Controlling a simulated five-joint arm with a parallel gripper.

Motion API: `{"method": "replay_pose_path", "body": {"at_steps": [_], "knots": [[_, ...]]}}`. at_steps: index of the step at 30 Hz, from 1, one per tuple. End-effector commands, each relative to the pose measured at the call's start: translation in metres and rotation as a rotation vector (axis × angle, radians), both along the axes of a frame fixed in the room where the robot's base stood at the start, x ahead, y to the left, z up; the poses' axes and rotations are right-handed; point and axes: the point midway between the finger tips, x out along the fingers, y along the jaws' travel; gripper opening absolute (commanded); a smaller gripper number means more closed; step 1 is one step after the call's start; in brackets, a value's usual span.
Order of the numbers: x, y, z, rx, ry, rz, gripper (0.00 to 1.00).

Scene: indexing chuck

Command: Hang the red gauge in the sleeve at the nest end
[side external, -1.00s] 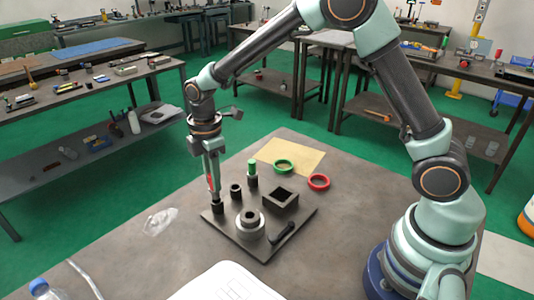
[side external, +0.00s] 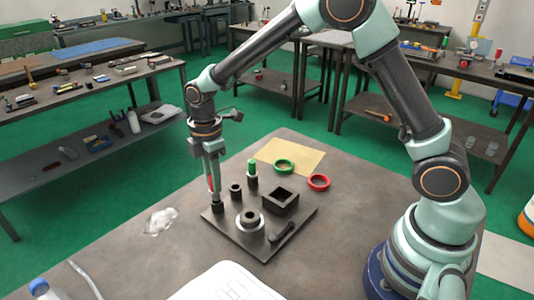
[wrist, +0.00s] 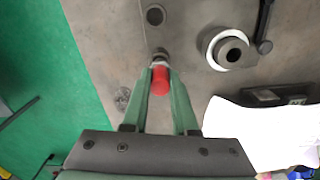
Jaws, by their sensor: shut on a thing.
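My gripper (side external: 213,188) is shut on the red gauge (wrist: 160,79), which also shows as a thin red strip between the fingers in the side view (side external: 210,184). The gauge points down, and its grey lower end (wrist: 159,57) is at the leftmost dark sleeve (side external: 217,208) on the plate. I cannot tell how far the end is inside that sleeve. An empty-looking middle sleeve (side external: 236,190) stands beside it, also in the wrist view (wrist: 155,15). A third sleeve (side external: 252,184) holds a green gauge (side external: 252,167).
The dark plate (side external: 236,246) also carries a round chuck (side external: 250,222), a square open box (side external: 280,201) and a black lever (side external: 282,236). A green ring (side external: 284,167) and a red ring (side external: 319,182) lie behind. Clear crumpled film (side external: 160,221) lies left of the plate.

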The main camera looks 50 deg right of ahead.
Motion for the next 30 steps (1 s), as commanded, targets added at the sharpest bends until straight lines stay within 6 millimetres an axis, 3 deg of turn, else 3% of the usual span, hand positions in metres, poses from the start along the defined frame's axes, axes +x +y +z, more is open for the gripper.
{"method": "replay_pose_path", "body": {"at_steps": [30], "knots": [[0.000, 0.000, -0.018, 0.000, 0.000, 0.000, 0.00]]}}
